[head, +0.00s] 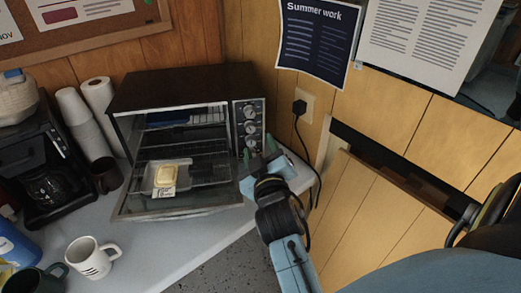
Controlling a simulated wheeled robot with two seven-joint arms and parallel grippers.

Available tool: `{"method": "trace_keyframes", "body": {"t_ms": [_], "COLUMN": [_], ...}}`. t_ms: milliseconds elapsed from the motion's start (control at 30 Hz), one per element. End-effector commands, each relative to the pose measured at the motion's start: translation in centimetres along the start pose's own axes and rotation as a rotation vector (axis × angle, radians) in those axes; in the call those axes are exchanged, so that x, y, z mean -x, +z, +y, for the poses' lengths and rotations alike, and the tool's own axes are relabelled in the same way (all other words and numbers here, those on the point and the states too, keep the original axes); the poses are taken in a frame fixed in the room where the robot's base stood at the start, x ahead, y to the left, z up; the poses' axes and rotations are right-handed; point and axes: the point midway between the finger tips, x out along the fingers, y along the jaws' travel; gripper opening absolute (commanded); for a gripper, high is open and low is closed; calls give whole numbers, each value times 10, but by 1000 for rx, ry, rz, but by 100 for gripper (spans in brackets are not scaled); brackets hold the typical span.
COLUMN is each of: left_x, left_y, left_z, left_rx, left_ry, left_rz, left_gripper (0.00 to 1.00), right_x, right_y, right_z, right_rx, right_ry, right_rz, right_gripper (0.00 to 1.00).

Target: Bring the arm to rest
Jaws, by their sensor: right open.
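My right gripper (259,158) is open at the front right of the toaster oven (182,88), near its knobs. It appears empty, with its two dark fingertips apart. The blue and black arm (290,255) reaches up from the lower right. The toaster oven stands on the counter with its glass door folded down. A yellow item on a pale base (166,176) sits on the pulled-out rack at the oven's mouth. Whether the gripper touches the oven's side cannot be told. My left gripper is not in view.
A coffee maker (45,165), stacked cups (75,117) and a paper roll (99,100) stand at left. A white mug (90,257) and a dark green mug (40,279) are at the front left. A black cord (299,135) hangs from the wall outlet. Bare counter (160,240) lies in front of the oven.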

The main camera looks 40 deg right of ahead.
Motion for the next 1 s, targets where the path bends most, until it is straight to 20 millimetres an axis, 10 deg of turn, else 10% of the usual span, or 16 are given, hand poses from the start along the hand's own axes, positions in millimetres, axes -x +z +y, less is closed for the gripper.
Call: {"method": "trace_keyframes", "body": {"t_ms": [667,1000], "left_x": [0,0], "left_y": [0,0], "left_z": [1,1], "left_rx": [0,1], "left_ry": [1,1], "left_rz": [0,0], "left_gripper": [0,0], "right_x": [5,58], "right_y": [2,77], "right_z": [0,-32], "right_rx": [-2,-146], "right_ry": [-4,-291], "right_rz": [-6,-366], "right_gripper": [48,48]}}
